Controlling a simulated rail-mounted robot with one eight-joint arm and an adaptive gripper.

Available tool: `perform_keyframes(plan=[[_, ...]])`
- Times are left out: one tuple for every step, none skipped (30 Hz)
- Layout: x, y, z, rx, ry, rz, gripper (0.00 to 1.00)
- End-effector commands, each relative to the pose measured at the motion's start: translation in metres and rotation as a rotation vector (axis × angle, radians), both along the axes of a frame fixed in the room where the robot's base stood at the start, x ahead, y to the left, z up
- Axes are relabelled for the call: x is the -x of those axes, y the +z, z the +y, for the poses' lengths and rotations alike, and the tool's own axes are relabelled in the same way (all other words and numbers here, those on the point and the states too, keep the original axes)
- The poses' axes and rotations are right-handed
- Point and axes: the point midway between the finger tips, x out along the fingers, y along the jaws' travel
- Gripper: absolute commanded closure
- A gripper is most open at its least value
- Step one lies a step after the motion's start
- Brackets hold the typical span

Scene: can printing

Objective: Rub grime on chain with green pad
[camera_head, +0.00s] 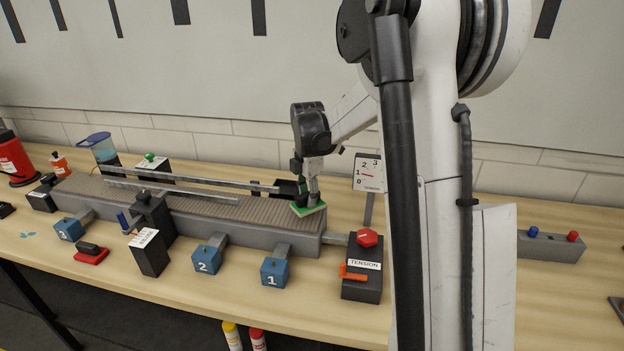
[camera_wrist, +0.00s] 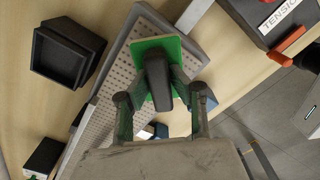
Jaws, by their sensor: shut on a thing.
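The green pad (camera_head: 309,208) is in my gripper (camera_head: 307,198) at the right end of the grey slatted chain (camera_head: 225,208) on the conveyor. The pad has a yellowish edge and sits at or just above the chain surface; contact is hard to tell. In the wrist view the pad (camera_wrist: 153,46) lies flat over the perforated chain (camera_wrist: 118,88), with my gripper (camera_wrist: 160,85) shut on its dark handle. No grime can be made out on the visible chain; the part under the pad is hidden.
A black box with a red knob, labelled TENSION (camera_head: 362,275), stands right of the conveyor. Blue blocks numbered 1 (camera_head: 274,272) and 2 (camera_head: 206,262) sit along its front. Metal rails (camera_head: 190,179) run above the chain. A black open bin (camera_wrist: 66,52) stands behind it.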

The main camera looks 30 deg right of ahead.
Motion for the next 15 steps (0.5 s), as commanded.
perform_keyframes(plan=[[0.0,0.006,0.001,0.0,0.001,0.0,1.0],[0.0,0.008,0.001,0.0,0.001,0.0,1.0],[0.0,0.012,0.001,0.0,0.002,0.0,1.0],[0.0,0.015,0.002,0.0,0.002,0.0,1.0],[0.0,0.018,0.002,0.0,0.002,0.0,1.0],[0.0,0.021,0.002,0.0,0.003,0.0,1.0],[0.0,0.024,0.002,0.0,0.003,0.0,1.0],[0.0,0.026,0.003,0.0,0.004,0.0,1.0],[-0.001,0.03,0.003,0.0,0.004,0.0,1.0],[-0.001,0.033,0.003,0.0,0.004,0.0,1.0],[-0.001,0.035,0.003,0.0,0.005,0.0,1.0],[-0.001,0.039,0.004,0.0,0.005,0.0,1.0],[-0.001,0.042,0.004,0.0,0.006,0.0,1.0],[-0.001,0.044,0.004,0.0,0.006,0.0,1.0],[-0.001,0.048,0.004,0.0,0.006,0.0,1.0]])
